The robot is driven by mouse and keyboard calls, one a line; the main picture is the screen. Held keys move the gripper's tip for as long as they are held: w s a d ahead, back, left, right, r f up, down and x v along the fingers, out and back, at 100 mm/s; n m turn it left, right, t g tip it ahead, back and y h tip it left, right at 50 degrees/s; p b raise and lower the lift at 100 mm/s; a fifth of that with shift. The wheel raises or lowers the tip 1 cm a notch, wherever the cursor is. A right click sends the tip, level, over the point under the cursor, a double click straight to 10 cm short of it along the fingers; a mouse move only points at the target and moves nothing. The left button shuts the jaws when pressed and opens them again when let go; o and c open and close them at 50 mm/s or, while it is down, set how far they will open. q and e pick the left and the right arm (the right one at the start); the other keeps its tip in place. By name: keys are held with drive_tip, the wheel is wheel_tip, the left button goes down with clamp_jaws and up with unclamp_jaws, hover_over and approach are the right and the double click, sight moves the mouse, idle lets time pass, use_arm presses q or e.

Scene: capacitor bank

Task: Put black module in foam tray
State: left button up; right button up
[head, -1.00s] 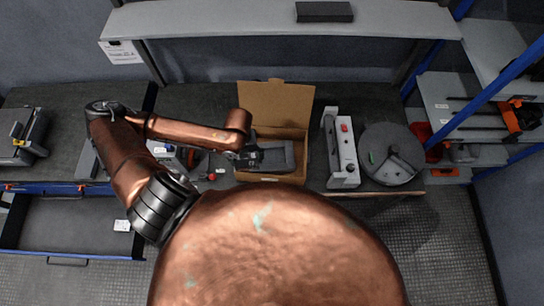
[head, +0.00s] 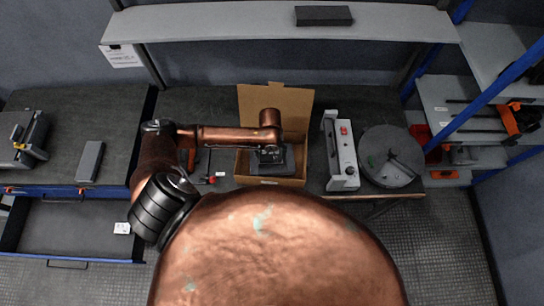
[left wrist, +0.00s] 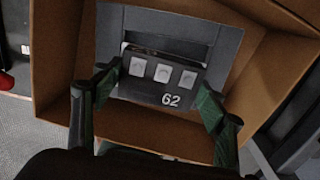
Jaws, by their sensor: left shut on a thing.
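The black module (left wrist: 146,91) is marked 62 and has three pale squares on its face. My left gripper (left wrist: 158,86) is shut on it, with one green-tinted finger at each side. In the head view my left gripper (head: 268,150) points down into the open cardboard box. The grey foam tray (left wrist: 140,22) lies in the box, and it also shows in the head view (head: 289,160). The module is over the tray's dark recess. I cannot tell whether it touches the foam. My right gripper is not in view.
The cardboard box (head: 300,100) has its back flap up and its walls surround the gripper. A white device (head: 343,152) and a round grey plate (head: 392,155) stand to its right. A shelf (head: 230,20) runs above the bench. A drawer (head: 72,225) is open at left.

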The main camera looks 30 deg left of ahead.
sight(272, 157)
use_arm(q)
drive_tip(key=shift+w+d+f, duration=0.1)
drive_tip(key=shift+w+f, duration=0.25)
drive_tip(key=shift+f, duration=1.5)
drive_tip(key=shift+f, duration=0.3)
drive_tip(key=o, duration=1.6)
drive_tip(key=shift+r, duration=0.15)
wheel_tip(272, 157, up, 12)
drive_tip(key=shift+r, duration=0.2)
